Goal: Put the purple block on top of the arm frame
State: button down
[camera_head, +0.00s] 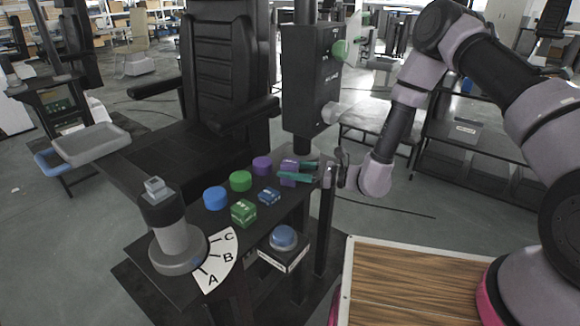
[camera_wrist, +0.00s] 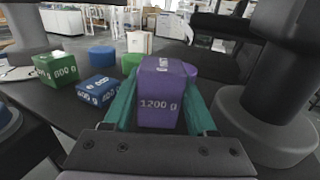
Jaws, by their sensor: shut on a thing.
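The purple block (camera_head: 288,166) is at the far right end of the dark table in the head view. In the wrist view the purple block (camera_wrist: 160,92) shows "1200 g" on its front face. My gripper (camera_head: 298,172) has its teal fingers on both sides of the block and is shut on it. The fingers also flank it in the wrist view (camera_wrist: 160,108). I cannot tell whether the block touches the tabletop. No part is marked as the arm frame; a black chair-like frame with two armrests (camera_head: 246,114) stands behind the table.
A green block (camera_head: 243,213) and blue block (camera_head: 268,196) sit near blue, green and purple round pieces (camera_head: 240,181). A lever base with an A-B-C dial (camera_head: 220,260) is at the left. A blue button (camera_head: 283,238) is in front. A dark column box (camera_head: 311,80) rises behind my gripper.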

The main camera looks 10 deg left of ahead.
jog(key=shift+c, duration=1)
grip_release()
jog(key=shift+f, duration=0.1)
jog(key=d, duration=1.2)
jog(key=s+d+r+n+g+h, duration=0.25)
jog(key=d+r+n, duration=0.2)
jog(key=r, duration=0.45)
jog(key=s+d+r+n+g+h, duration=0.1)
jog(key=d+r+n+g+h, duration=0.3)
jog(key=r, duration=0.6)
jog(key=s+d+r+n+t+h, duration=0.1)
jog(key=s+d+r+t+h, duration=0.2)
jog(key=d+r, duration=0.3)
jog(key=s+d+r+n+t+h, duration=0.2)
jog(key=d+r+t+h, duration=0.1)
jog(key=d+r+t, duration=0.3)
jog(key=s+d+r+n+t+h, duration=0.2)
jog(key=s+d+r+t+h, duration=0.1)
jog(key=d+r, duration=0.5)
jog(key=shift+s+d+t, duration=0.3)
jog(key=shift+d+t, duration=0.45)
jog(key=shift+t, duration=0.1)
